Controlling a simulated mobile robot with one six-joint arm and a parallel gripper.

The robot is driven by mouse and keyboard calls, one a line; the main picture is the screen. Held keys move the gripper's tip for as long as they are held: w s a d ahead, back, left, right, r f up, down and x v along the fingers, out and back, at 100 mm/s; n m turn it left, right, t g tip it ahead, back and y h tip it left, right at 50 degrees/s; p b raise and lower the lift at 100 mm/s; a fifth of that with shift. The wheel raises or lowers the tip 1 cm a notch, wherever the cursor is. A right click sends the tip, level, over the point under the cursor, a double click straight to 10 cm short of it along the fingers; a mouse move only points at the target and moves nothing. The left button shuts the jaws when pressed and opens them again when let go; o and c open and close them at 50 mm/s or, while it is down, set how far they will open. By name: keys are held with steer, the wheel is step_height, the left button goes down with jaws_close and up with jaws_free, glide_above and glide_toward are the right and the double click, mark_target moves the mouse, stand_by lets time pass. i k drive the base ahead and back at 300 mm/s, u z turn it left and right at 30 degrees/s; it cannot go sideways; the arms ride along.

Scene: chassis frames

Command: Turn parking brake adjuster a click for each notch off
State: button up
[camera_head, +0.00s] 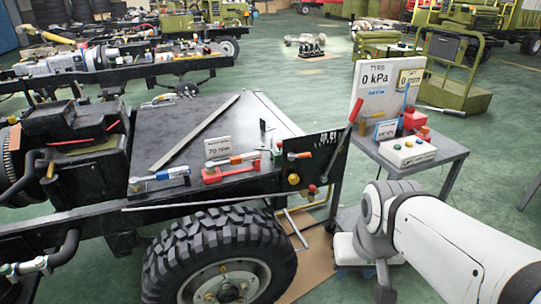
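A dark upright plate (325,157) with small pale markings stands at the right end of the black chassis deck. A lever with a red grip (357,109) leans up and right from this plate. A yellow round knob (293,180) sits low on the plate's left side, and a small red-topped part (312,189) is just right of it. I cannot tell which part is the parking brake adjuster, nor read its notches. My white arm reaches in from the lower right, right of the plate and below the lever. Its wrist points downward; fingertips cannot be made out.
Tools, including an orange-and-blue one (232,160) and a red one (223,173), lie on the deck beside a small sign (219,147). A large tyre (220,256) is below. A grey cart (437,154) carries gauge boards and a button box (407,151). Open green floor lies beyond.

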mark_target(293, 179)
steer(key=u, duration=0.1)
steer(key=i, duration=1)
